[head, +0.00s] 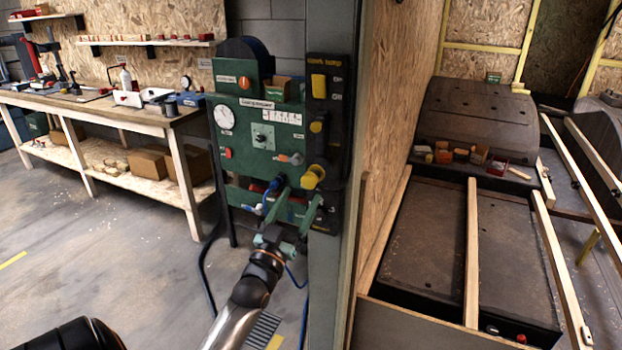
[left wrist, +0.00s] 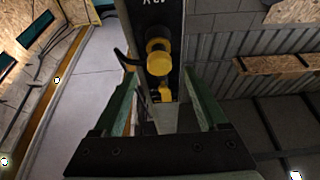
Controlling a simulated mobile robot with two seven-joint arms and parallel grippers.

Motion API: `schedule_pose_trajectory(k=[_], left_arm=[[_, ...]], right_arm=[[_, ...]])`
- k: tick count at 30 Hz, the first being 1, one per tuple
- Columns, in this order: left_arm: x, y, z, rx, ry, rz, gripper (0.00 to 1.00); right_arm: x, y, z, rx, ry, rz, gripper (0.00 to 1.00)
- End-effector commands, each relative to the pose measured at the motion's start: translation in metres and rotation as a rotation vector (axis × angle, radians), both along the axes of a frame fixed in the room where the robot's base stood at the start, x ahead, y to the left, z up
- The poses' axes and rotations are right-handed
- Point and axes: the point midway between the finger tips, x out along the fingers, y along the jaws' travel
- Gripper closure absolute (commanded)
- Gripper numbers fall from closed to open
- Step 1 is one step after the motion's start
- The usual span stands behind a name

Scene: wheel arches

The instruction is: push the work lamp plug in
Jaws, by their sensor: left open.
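A black upright strip (head: 322,132) with a label at its top, which seems to read "work lamp", is fixed beside the green panel (head: 240,168). A round yellow plug (head: 312,177) sticks out low on the strip; whether it is fully seated I cannot tell. My left gripper (head: 299,196) is open just below the plug, its green fingers pointing up toward the panel. In the left wrist view the yellow plug (left wrist: 158,62) shows beyond and between the open fingertips (left wrist: 162,78), apart from them. My right gripper is not in view.
A blue plug with a cable (head: 272,187) sits on the panel left of my fingers. A workbench (head: 100,105) is at the left. The wheel arch and wooden battens (head: 472,250) lie right of the post.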

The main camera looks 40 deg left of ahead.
Motion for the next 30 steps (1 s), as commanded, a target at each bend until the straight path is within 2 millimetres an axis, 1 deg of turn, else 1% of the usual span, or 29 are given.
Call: schedule_pose_trajectory(k=[1,3,9,15,23,30], left_arm=[[0.010,0.003,0.007,0.002,-0.003,0.000,0.24],[0.021,0.007,0.011,0.001,-0.002,0.000,0.24],[0.045,0.014,0.020,-0.001,0.001,0.000,0.24],[0.055,0.017,0.023,0.000,0.002,-0.001,0.24],[0.055,0.017,0.023,-0.001,0.003,-0.001,0.24],[0.055,0.017,0.023,-0.001,0.003,-0.001,0.51]], right_arm=[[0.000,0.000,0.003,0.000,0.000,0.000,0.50],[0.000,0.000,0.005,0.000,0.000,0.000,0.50],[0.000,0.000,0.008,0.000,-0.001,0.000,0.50],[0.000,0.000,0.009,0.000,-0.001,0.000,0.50],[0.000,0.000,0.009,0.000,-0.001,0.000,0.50],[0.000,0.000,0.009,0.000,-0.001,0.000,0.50]])
